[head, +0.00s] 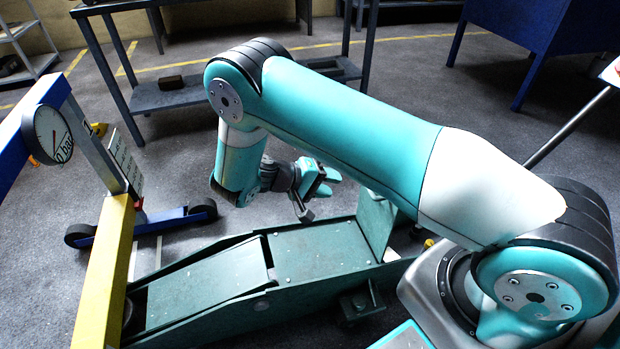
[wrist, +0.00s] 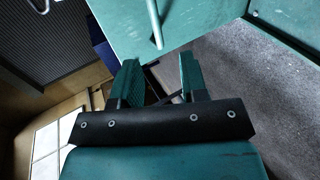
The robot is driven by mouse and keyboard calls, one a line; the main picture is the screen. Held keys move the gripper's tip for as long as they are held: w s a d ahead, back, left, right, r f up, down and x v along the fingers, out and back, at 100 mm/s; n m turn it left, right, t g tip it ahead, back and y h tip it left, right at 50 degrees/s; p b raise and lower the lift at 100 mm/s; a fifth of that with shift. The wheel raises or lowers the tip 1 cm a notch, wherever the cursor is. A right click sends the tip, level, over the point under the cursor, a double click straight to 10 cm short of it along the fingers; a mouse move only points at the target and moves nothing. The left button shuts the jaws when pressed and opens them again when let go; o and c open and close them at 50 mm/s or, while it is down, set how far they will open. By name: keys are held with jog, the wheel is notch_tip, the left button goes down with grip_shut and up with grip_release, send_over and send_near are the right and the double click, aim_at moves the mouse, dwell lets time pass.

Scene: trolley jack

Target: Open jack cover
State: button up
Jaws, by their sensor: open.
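The green trolley jack (head: 275,285) lies low on the floor in the head view. Its flat cover plate (head: 320,248) lies on top of the body, level and seemingly shut. My gripper (head: 328,181) is above the plate, left of the jack's upright rear part (head: 376,222). In the wrist view my gripper (wrist: 157,78) has its two green fingers apart with nothing between them. Beyond the fingertips is a flat teal surface (wrist: 205,22) with a pale rod-like handle (wrist: 154,24), apart from the fingers. I cannot tell which part of the jack this surface is.
A yellow and blue frame (head: 104,270) with a pressure gauge (head: 50,133) stands at the left. A workbench (head: 250,92) stands behind, and a blue cabinet (head: 535,25) at the back right. My arm hides part of the middle. Floor (head: 440,95) is clear behind it.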

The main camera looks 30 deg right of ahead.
jog(key=v, duration=0.5)
jog(key=shift+a+r, duration=0.15)
jog(key=shift+a, duration=0.1)
